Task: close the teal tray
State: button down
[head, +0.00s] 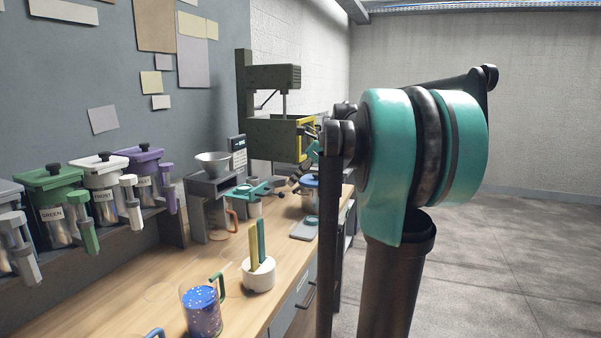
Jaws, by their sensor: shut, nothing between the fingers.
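A flat teal piece (260,187) with a handle-like end sits at mid-height by the grey funnel stand, over the workbench; it looks like the teal tray. I cannot tell from this view how far it is open. My gripper (294,182), small, dark and partly hidden by my own arm, is shut and empty. It is just right of the teal piece's end; I cannot tell whether they touch.
A green machine (272,76) stands behind. On the wooden bench (120,302) are a white cup with sticks (258,277), a blue-filled mug (202,312) and a small grey scale (304,229). Labelled dispensers (60,215) line the left wall. Open floor (500,250) lies at right.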

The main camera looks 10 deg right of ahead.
aim_at(241, 186)
jog(key=w+a+f, duration=0.3)
jog(key=w+a, duration=0.1)
jog(key=a, duration=0.1)
jog(key=shift+f, duration=0.35)
jog(key=shift+a, duration=0.1)
jog(key=w+a, duration=0.2)
jog(key=a, duration=0.1)
jog(key=w+a, duration=0.5)
jog(key=a, duration=0.2)
jog(key=shift+w+a, duration=0.1)
jog(key=shift+w, duration=0.05)
